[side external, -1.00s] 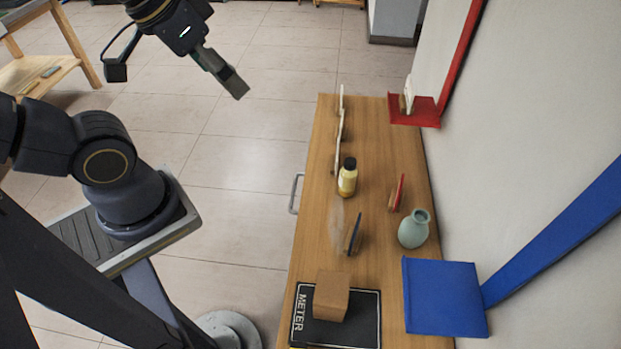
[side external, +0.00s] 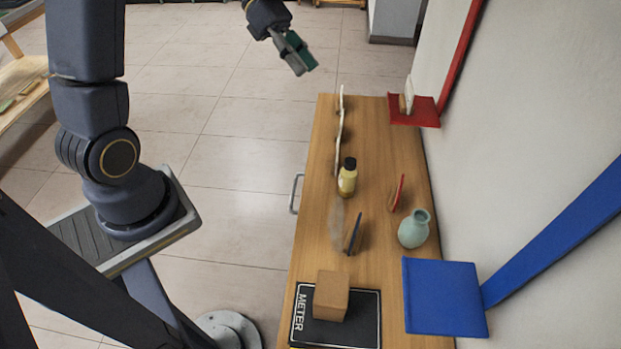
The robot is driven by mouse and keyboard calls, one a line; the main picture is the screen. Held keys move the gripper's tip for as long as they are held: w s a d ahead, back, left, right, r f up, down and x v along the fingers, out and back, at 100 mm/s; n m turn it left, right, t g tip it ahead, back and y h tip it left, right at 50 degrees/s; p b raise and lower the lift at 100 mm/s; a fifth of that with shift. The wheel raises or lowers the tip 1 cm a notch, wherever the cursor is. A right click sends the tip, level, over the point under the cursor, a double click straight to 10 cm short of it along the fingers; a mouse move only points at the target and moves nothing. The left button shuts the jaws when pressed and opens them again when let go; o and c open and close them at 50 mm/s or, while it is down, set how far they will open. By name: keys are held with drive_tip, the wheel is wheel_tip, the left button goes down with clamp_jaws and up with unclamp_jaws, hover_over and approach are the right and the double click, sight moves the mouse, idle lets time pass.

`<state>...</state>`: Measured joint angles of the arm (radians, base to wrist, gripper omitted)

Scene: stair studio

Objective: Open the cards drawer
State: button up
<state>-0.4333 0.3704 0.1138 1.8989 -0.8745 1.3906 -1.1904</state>
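A wooden cabinet (side external: 380,165) stands against the wall at the right. One metal bar handle (side external: 296,194) sticks out from its left side, which faces my arm. The drawer front behind the handle is hidden by the steep view, and no cards label can be read. No pulled-out drawer shows. My gripper (side external: 303,68) is in the air at the top, above and left of the cabinet's far end, well away from the handle. Its two fingers appear close side by side, and whether they are shut is unclear. Nothing shows between them.
On the cabinet top stand a yellow bottle (side external: 347,178), a teal vase (side external: 413,229), a brown box (side external: 331,296) on a black METER mat (side external: 365,309), and several thin upright pieces. A blue shelf (side external: 444,298) and a red shelf (side external: 425,113) overhang its right side. The floor left of the handle is clear.

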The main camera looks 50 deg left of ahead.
drive_tip(key=a+f+n+t+h, duration=0.1)
drive_tip(key=a+f+n+t, duration=0.1)
drive_tip(key=a+f+n, duration=0.6)
drive_tip(key=a+f+n+t+h, duration=0.1)
drive_tip(key=a+f+n+t, duration=0.4)
drive_tip(key=f, duration=0.6)
drive_tip(key=n+t+y, duration=0.1)
drive_tip(key=n+t, duration=0.1)
drive_tip(key=n, duration=0.5)
approach(294, 188)
drive_tip(key=x, duration=1)
drive_tip(key=shift+f, duration=0.3)
drive_tip(key=shift+c, duration=0.4)
clamp_jaws()
